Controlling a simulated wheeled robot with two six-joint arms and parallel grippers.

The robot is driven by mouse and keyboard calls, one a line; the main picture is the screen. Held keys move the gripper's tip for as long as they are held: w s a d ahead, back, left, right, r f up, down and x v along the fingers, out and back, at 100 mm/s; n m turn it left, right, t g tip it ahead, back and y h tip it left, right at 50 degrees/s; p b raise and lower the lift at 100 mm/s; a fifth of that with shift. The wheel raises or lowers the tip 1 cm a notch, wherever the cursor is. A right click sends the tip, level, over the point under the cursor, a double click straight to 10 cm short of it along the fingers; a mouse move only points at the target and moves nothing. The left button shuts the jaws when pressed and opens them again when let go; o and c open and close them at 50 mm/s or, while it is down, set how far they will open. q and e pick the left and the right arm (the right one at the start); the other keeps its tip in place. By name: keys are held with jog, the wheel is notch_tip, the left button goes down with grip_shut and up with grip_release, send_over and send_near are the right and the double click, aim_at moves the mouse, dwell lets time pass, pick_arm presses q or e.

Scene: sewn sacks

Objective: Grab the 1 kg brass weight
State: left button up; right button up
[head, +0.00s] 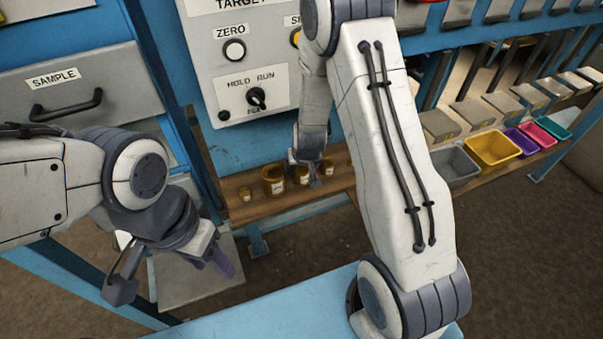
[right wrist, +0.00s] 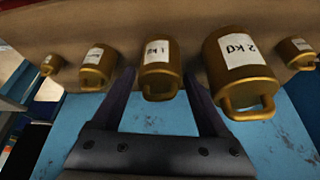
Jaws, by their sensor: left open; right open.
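The 1 kg brass weight (right wrist: 160,75) hangs in view between the two fingers of my right gripper (right wrist: 160,88), its handle towards the palm. The fingers are open on either side of it; I cannot tell whether they touch it. In the head view the right gripper (head: 306,178) is at the wooden shelf and partly hides this weight (head: 301,173). The larger 2 kg weight (right wrist: 238,65) is close beside one finger and also shows in the head view (head: 273,180). My left gripper (head: 172,275) is open and empty, low at the left.
Smaller brass weights (right wrist: 97,68) stand in the same row on the wooden shelf (head: 265,213). A control panel (head: 235,85) is above the shelf. Coloured bins (head: 494,148) are at the right, and a grey SAMPLE drawer (head: 80,85) is at the left.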

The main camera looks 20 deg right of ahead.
grip_shut()
jog(key=shift+w+r, duration=0.1)
jog(key=shift+r, duration=0.05)
